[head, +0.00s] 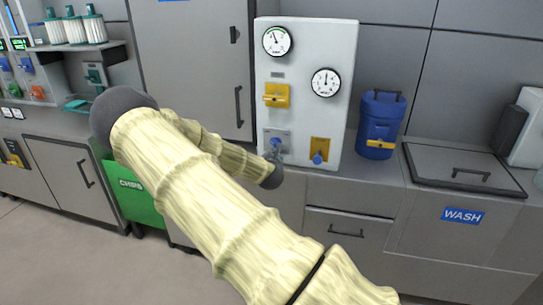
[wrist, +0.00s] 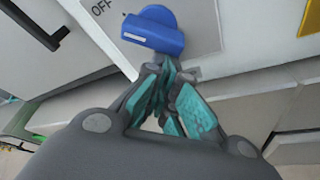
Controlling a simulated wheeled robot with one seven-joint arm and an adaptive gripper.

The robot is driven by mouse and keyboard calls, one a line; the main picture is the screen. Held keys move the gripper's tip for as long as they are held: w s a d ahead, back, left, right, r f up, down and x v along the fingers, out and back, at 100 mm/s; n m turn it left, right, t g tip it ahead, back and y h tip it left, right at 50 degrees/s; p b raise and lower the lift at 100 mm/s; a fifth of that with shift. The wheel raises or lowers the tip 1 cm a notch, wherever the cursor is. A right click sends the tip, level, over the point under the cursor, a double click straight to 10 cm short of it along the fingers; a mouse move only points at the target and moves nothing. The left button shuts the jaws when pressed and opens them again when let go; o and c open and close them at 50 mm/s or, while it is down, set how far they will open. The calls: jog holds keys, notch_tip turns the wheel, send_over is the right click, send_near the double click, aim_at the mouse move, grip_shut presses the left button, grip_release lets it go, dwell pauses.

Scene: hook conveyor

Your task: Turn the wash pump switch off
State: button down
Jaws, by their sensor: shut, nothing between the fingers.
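A white panel (head: 345,60) carries a blue knob (head: 275,142) on a grey plate at its lower left. In the wrist view the knob (wrist: 155,30) has a bar handle with a white mark at its left end, close to the word OFF (wrist: 103,6). My gripper (head: 278,156) is shut and empty, just in front of this knob. In the wrist view the fingertips (wrist: 165,72) are at the knob's lower edge; I cannot tell whether they touch it. No wash pump label is readable.
A second blue knob (head: 318,158) sits on a yellow plate to the right. A yellow switch (head: 277,95) and two gauges (head: 326,82) are above. A blue canister (head: 380,125) and a lidded basin (head: 465,170) marked WASH stand right. A green bin (head: 140,200) is left.

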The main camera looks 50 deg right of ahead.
jog(key=shift+f, duration=0.1)
notch_tip(320, 180, down, 3)
jog(key=w+a+b, duration=0.2)
jog(key=w+b, duration=0.1)
jog(key=v, duration=1)
jog(key=shift+s+d+b, duration=0.3)
jog(key=s+a+f+m+g+y+p, duration=0.1)
jog(key=s+a+f+m+g+y, duration=0.3)
jog(key=s+a+f, duration=0.6)
jog(key=s+a+f+m+g+y+p, duration=0.15)
jog(key=s+a+f+m, duration=0.3)
jog(key=s+f, duration=0.75)
jog(key=s+a+f+m+g+y+p, duration=0.1)
jog(key=s+a+f+m+y, duration=0.1)
jog(key=s+a, duration=0.3)
jog(key=s+a+f+m+g+y+p, duration=0.1)
jog(key=s+a+f+m+g+y, duration=0.1)
jog(key=a, duration=0.9)
jog(key=s+a+f+m+g+y, duration=0.2)
jog(key=s+a+f+m, duration=0.2)
jog(key=s+a, duration=0.4)
jog(key=shift+s+a+m+p, duration=0.25)
jog(key=shift+s+m+p, duration=0.15)
jog(key=shift+m, duration=0.45)
